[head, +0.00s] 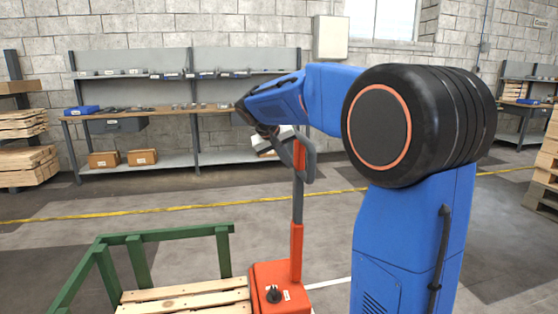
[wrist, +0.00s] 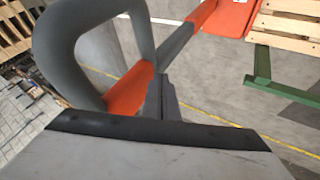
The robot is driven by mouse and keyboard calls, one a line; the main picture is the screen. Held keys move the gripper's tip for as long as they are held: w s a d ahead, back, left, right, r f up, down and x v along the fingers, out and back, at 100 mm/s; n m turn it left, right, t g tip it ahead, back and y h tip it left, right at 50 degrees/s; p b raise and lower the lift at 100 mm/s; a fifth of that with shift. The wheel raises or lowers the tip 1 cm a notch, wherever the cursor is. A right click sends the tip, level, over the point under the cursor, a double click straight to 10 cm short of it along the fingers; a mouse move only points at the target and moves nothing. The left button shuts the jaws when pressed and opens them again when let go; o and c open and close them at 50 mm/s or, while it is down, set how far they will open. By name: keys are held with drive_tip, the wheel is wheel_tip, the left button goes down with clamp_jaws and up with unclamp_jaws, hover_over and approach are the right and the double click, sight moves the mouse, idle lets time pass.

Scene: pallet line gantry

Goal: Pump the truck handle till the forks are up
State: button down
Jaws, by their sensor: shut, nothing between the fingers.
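The truck's handle has a grey loop (head: 309,160) on an upright grey and orange-red shaft (head: 297,250), rising from an orange-red body (head: 272,275). In the wrist view the loop (wrist: 60,45) is large at upper left, with an orange-red hub below it, and the shaft (wrist: 178,42) runs away to the upper right. My gripper (wrist: 162,82) is shut and empty, its tips overlapping the shaft near the hub in the picture; I cannot tell whether they touch. In the head view the gripper is partly hidden behind the loop. The forks are not visible.
A wooden pallet (head: 185,298) with a green rail frame (head: 165,234) stands left of the truck body. A workbench (head: 180,112) with shelves lines the back wall. Stacked pallets stand at both sides. Floor between bench and truck is clear, crossed by a yellow line (head: 190,208).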

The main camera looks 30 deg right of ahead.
drive_tip(key=shift+s+d, duration=0.15)
drive_tip(key=shift+d, duration=0.3)
drive_tip(key=shift+d, duration=0.15)
drive_tip(key=shift+s+d, duration=0.2)
drive_tip(key=shift+d, duration=0.45)
drive_tip(key=s+d+f+y, duration=0.2)
drive_tip(key=s+d, duration=0.1)
drive_tip(key=d, duration=0.7)
drive_tip(key=s+d+f+m+t+y, duration=0.1)
drive_tip(key=s+d+f+y, duration=0.1)
drive_tip(key=d, duration=0.8)
drive_tip(key=s+d+f+y, duration=0.2)
drive_tip(key=s+d+f, duration=0.1)
drive_tip(key=d, duration=0.7)
drive_tip(key=shift+s+f+t, duration=0.3)
drive_tip(key=shift+s+f, duration=0.05)
drive_tip(key=shift+f, duration=0.1)
drive_tip(key=shift+a, duration=0.15)
